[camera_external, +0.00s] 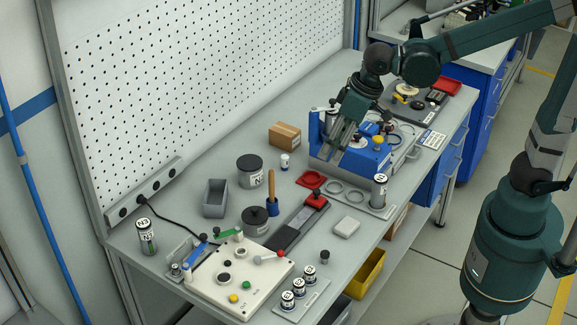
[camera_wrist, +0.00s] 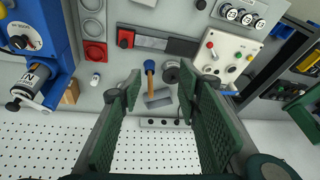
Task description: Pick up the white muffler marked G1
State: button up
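No G1 marking is readable in either view, so I cannot tell for certain which part is the white muffler. A small white cylinder (camera_external: 284,161) stands upright on the grey bench, left of the blue fixture; it also shows in the wrist view (camera_wrist: 95,80). A silver cylinder with a label (camera_wrist: 33,84) sits at the blue fixture in the wrist view. My gripper (camera_external: 338,143) is above the blue fixture (camera_external: 375,160) in the external view. In the wrist view its fingers (camera_wrist: 159,85) are spread wide with nothing between them.
A black canister (camera_external: 249,171), a cardboard box (camera_external: 285,134), a grey bin (camera_external: 215,198) and a wooden-handled tool (camera_external: 272,192) stand nearby. A silver canister (camera_external: 379,190) stands on a plate. A cream control panel (camera_external: 238,276) lies at the front. A pegboard wall backs the bench.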

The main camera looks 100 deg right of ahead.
jog(key=w+d+f+m+g, duration=0.1)
jog(key=w+d+f, duration=0.1)
jog(key=d, duration=0.3)
jog(key=w+d+f+m, duration=0.1)
jog(key=w+d, duration=0.2)
jog(key=d, duration=0.1)
jog(key=m+g+y+p, duration=0.1)
jog(key=m+g+p, duration=0.15)
jog(key=m, duration=0.35)
send_over(285, 155)
jog(key=f, duration=1.5)
jog(key=shift+w+a+f, duration=0.15)
jog(key=shift+a+f, duration=0.2)
jog(key=shift+a, duration=0.05)
jog(key=shift+d+f, duration=0.5)
jog(key=shift+d, duration=0.05)
jog(key=shift+f, duration=1.25)
jog(key=shift+a+f, duration=0.2)
jog(key=shift+f, duration=2.45)
